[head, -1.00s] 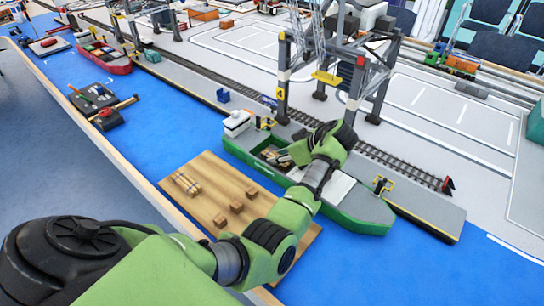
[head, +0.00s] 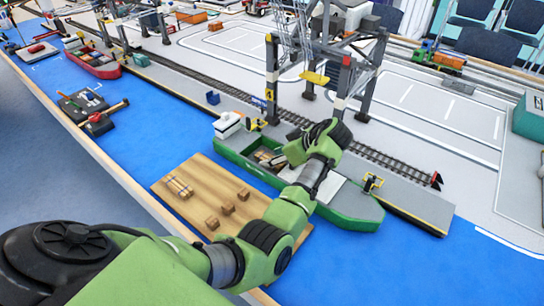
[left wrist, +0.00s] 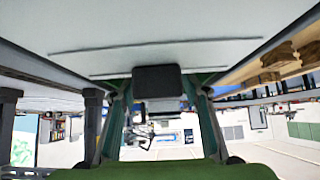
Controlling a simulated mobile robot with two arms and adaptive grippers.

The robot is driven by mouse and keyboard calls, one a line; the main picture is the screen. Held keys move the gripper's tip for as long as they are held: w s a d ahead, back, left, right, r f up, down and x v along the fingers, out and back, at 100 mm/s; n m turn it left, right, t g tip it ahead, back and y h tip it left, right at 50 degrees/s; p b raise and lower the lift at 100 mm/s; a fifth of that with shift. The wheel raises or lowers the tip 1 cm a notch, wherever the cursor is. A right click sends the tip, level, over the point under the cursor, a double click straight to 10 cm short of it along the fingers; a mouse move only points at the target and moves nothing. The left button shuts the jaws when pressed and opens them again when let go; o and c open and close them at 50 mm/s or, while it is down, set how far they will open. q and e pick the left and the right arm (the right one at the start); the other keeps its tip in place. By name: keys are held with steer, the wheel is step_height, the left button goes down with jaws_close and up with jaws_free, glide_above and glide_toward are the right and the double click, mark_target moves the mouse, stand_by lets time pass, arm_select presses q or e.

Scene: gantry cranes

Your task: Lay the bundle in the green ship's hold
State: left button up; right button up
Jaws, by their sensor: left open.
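The green ship (head: 345,213) lies along the quay, with its open hold amidships. My left arm reaches over it from the left, and my left gripper (head: 277,160) is low at the hold, open. The wrist partly hides the fingers and the hold. Brown pieces (head: 264,155) show inside the hold beside the gripper; I cannot tell exactly what they are. A tan bundle of tied sticks (head: 178,187) lies on the wooden raft (head: 205,172). My right gripper is not in view.
Several small brown boxes (head: 228,209) sit on the raft. A gantry crane (head: 345,85) stands on the quay just behind the ship. The white deckhouse (head: 228,124) is at the ship's left end. A black barge (head: 92,107) floats further left. Open blue water lies between.

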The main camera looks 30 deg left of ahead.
arm_select(q)
steer(key=p+v, duration=0.4)
steer(key=v, duration=0.6)
steer(key=shift+r+p, duration=0.15)
steer(key=shift+p, duration=0.2)
steer(key=shift+d+r, duration=0.2)
steer(key=shift+d, duration=0.1)
